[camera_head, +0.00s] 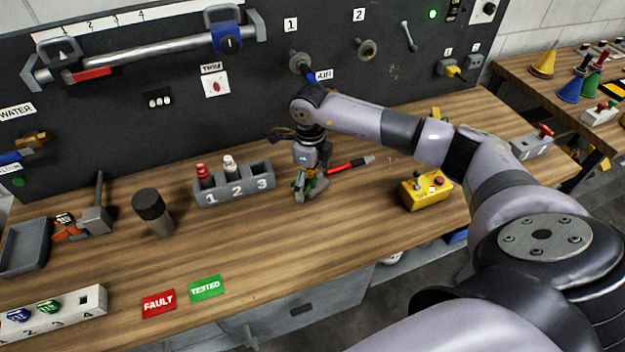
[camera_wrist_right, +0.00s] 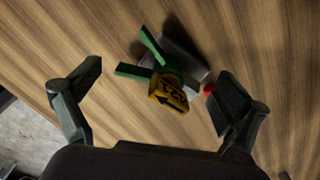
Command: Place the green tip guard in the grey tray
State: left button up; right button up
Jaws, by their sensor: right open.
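The green tip guard (camera_head: 311,189) is on the wooden bench, partly hidden under my right gripper (camera_head: 306,176). In the right wrist view two green prongs (camera_wrist_right: 150,48) show, with a yellow tag (camera_wrist_right: 168,92) beside them and a grey block behind. My right gripper also shows in the right wrist view (camera_wrist_right: 155,76); its fingers are wide apart, one on each side of the green piece, and I cannot tell any contact. The grey tray (camera_head: 24,246) stands at the bench's far left and looks empty. My left gripper is out of view.
Between gripper and tray stand a numbered grey rack (camera_head: 236,186), a dark cylinder (camera_head: 152,212) and a hammer-like tool (camera_head: 97,208). A red pen-like tool (camera_head: 350,163) lies right of the gripper, then a yellow control box (camera_head: 426,190). The bench's front middle is mostly clear.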

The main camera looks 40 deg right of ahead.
jog(key=shift+c, duration=0.4)
jog(key=c, duration=1.7)
